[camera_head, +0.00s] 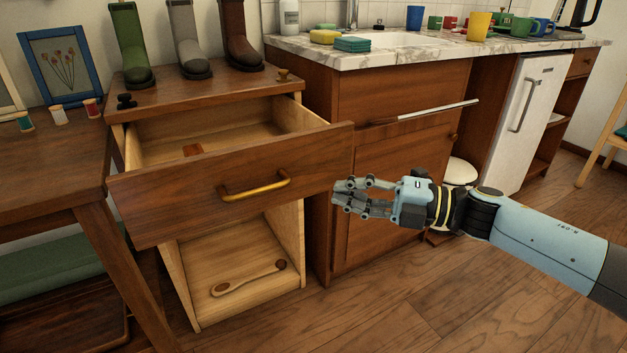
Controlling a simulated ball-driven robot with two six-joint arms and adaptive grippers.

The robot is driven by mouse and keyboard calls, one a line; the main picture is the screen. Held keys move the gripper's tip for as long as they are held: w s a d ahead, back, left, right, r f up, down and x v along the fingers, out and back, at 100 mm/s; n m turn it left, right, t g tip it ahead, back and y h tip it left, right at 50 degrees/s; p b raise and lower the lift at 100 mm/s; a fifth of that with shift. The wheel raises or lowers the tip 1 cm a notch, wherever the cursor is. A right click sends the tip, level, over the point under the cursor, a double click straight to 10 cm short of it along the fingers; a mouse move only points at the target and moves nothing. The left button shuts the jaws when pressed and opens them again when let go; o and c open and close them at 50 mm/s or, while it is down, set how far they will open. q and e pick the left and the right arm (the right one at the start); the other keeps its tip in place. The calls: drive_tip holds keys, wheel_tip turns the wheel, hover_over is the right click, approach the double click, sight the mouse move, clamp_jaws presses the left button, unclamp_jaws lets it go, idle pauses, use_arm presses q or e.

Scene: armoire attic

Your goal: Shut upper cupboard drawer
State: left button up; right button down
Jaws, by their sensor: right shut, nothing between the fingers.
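The upper cupboard drawer (150,206) stands pulled well out of the wooden cupboard (218,84). Its dark front is broad and carries a brass bar handle (256,187). My right gripper (338,196) is shut and empty. In the picture it is at the right end of the drawer front, right of the handle; I cannot tell whether it touches the front. My left gripper is not in view.
Green, grey and brown boots (128,45) stand on the cupboard. Below the drawer is an open compartment with a wooden spoon-like item (248,278). A table (55,165) is close on the left, and a sink counter (400,58) on the right. The floor in front is clear.

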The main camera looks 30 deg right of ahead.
sight(311, 176)
drive_tip(key=w+a, duration=0.1)
drive_tip(key=w, duration=0.1)
drive_tip(key=w+a+b, duration=0.1)
drive_tip(key=w, duration=0.1)
drive_tip(key=w+a, duration=0.1)
drive_tip(key=w, duration=0.1)
drive_tip(key=shift+w+a+f, duration=0.1)
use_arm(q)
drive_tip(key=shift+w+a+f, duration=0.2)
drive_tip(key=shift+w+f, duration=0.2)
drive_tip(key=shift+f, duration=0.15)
use_arm(e)
drive_tip(key=shift+w, duration=0.4)
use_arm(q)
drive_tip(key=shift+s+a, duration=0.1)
use_arm(e)
drive_tip(key=shift+w, duration=0.1)
